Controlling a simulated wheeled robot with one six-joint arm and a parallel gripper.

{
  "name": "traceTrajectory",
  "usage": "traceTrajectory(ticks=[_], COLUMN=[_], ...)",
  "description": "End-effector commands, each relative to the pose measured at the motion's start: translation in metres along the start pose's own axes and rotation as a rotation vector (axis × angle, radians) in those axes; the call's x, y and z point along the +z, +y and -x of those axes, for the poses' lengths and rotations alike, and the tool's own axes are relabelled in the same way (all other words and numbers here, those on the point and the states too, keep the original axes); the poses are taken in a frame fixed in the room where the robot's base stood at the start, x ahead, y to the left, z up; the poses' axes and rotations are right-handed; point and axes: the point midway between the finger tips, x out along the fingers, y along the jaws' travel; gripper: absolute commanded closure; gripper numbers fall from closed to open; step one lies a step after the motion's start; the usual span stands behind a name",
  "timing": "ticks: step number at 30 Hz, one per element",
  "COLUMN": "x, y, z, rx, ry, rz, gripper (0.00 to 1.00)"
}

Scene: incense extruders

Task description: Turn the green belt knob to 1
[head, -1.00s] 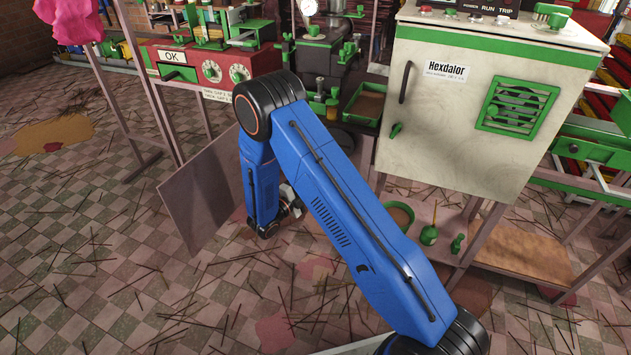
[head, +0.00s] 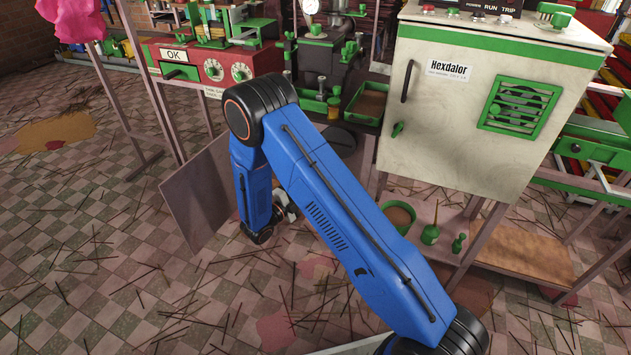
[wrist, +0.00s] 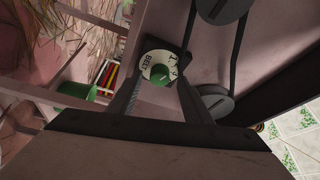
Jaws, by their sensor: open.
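In the wrist view the green belt knob (wrist: 159,73) sits in the middle of a round cream dial marked BELT (wrist: 148,59), on a dark plate. The dial's other marks and the knob's setting are too small to read surely. My gripper (wrist: 159,88) is open. Its two dark fingers reach toward the dial from below, one on each side of the knob in the picture. I cannot tell whether either finger touches it. In the head view my gripper is mostly hidden behind my blue arm, and the belt knob cannot be made out.
In the wrist view a dark belt on round pulleys (wrist: 216,103) runs just right of the dial. A green container (wrist: 78,90) is at left. In the head view a thin panel (head: 203,192) stands left of my arm, and a Hexdalor cabinet (head: 450,110) stands right.

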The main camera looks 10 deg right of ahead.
Motion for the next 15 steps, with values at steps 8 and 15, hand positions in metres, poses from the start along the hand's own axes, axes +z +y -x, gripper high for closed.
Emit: traceTrajectory(ticks=[8, 15], x=[0.001, 0.001], y=[0.0, 0.001], z=[0.058, 0.104], rx=[0.0, 0.0], ry=[-0.004, -0.003], rz=[0.0, 0.0], gripper=[0.55, 0.55])
